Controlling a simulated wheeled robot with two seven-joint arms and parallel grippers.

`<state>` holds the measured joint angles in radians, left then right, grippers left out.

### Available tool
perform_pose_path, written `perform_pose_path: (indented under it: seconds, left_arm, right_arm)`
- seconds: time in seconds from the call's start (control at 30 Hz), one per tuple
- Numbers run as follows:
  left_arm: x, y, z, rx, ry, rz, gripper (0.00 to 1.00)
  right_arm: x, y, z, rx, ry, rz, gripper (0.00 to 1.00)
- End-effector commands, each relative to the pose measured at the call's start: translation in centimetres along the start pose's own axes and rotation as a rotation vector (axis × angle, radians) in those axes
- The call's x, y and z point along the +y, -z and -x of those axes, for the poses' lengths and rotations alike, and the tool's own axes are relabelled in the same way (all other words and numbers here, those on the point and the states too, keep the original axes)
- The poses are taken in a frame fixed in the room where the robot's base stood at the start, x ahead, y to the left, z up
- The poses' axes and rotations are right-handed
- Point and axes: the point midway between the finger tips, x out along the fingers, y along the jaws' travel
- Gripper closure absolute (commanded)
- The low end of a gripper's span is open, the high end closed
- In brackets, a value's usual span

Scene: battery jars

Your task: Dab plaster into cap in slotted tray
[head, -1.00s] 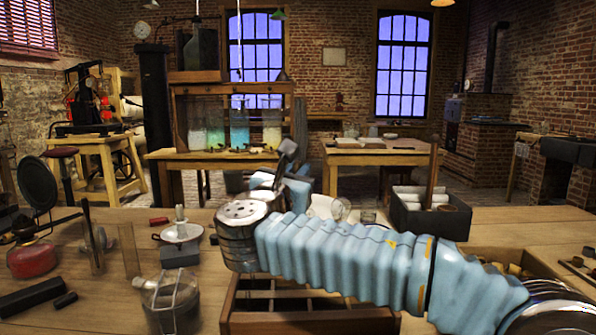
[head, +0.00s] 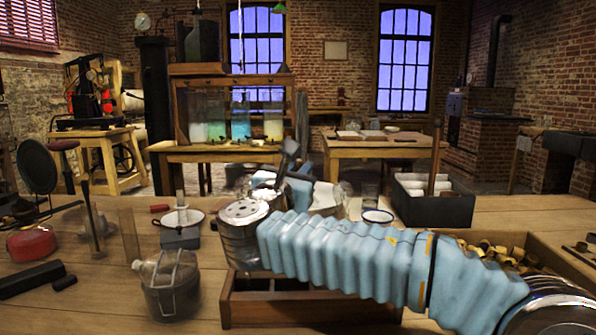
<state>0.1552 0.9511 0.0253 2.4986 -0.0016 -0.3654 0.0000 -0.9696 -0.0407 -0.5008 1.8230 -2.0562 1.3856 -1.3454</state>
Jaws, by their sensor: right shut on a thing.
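My right arm crosses the front in a pale blue ribbed sleeve. Its right gripper (head: 289,152) shows only in part as a dark shape beyond the metal joint, and its fingertips are hard to make out. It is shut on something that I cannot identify. A wooden tray (head: 262,312) with dividers stands below the arm, its slots mostly dark and partly covered by the sleeve. I cannot make out a cap in it. A white dish with a blue rim (head: 378,216) stands right of the gripper. I cannot tell where the plaster is. My left gripper is out of view.
A box of brass-coloured caps (head: 500,255) is at right, partly behind my arm. A dark crate (head: 432,208) with white rolls stands behind. A glass jug (head: 170,285), a grey block (head: 180,238) and a red tin (head: 30,243) are at left.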

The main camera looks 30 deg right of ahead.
Motion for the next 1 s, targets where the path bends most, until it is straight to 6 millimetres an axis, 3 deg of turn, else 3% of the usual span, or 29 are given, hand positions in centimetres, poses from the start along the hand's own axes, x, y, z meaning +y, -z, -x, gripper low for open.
perform_pose_path:
  seconds: [1.0]
  left_arm:
    - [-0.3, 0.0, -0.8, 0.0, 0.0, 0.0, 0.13]
  right_arm:
    - [-0.2, 1.2, 0.2, 0.0, 0.0, 0.001, 1.0]
